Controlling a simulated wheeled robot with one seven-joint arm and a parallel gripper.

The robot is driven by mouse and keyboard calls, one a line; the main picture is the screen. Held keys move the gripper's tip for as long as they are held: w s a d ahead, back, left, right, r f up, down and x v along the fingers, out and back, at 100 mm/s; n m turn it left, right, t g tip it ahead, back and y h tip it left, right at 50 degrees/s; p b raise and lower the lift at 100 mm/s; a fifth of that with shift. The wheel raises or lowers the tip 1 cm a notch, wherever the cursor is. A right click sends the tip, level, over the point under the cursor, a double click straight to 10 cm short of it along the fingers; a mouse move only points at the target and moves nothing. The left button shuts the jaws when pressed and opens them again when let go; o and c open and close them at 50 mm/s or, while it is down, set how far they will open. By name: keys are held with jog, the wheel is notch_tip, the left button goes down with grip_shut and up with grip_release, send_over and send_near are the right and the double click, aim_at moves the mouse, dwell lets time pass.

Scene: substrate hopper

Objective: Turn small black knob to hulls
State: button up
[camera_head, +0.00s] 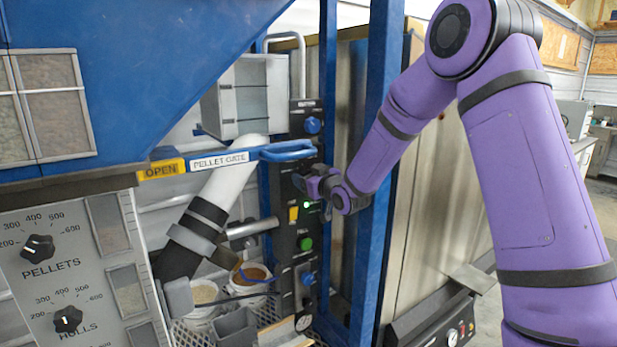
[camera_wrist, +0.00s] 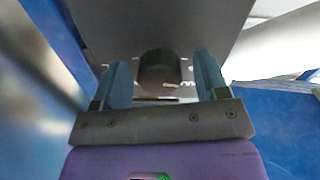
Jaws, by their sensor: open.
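The small black knob (camera_wrist: 160,72) shows in the wrist view as a dark round shape on the grey panel face, between my two fingers. Gaps show between it and both fingers. My gripper (camera_wrist: 164,80) is open and faces the panel, its fingers on either side of the knob. In the head view my gripper (camera_head: 308,186) is at the middle of the narrow black control panel (camera_head: 290,262), and it mostly hides the knob there. The knob's setting and any "hulls" label beside it are too small or hidden to read.
The panel also carries an upper blue knob (camera_head: 312,125), a green button (camera_head: 305,243) and a lower blue knob (camera_head: 307,279). A blue pellet gate handle (camera_head: 287,150) juts out left of my gripper. A blue post (camera_head: 376,130) stands close behind. Large PELLETS (camera_head: 38,248) and HULLS (camera_head: 68,319) dials are at left.

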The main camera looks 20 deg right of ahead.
jog(key=c, duration=0.9)
jog(key=m, duration=0.3)
jog(key=shift+m, duration=0.3)
jog(key=shift+d+m, duration=0.1)
jog(key=shift+m, duration=1.9)
jog(key=o, duration=0.9)
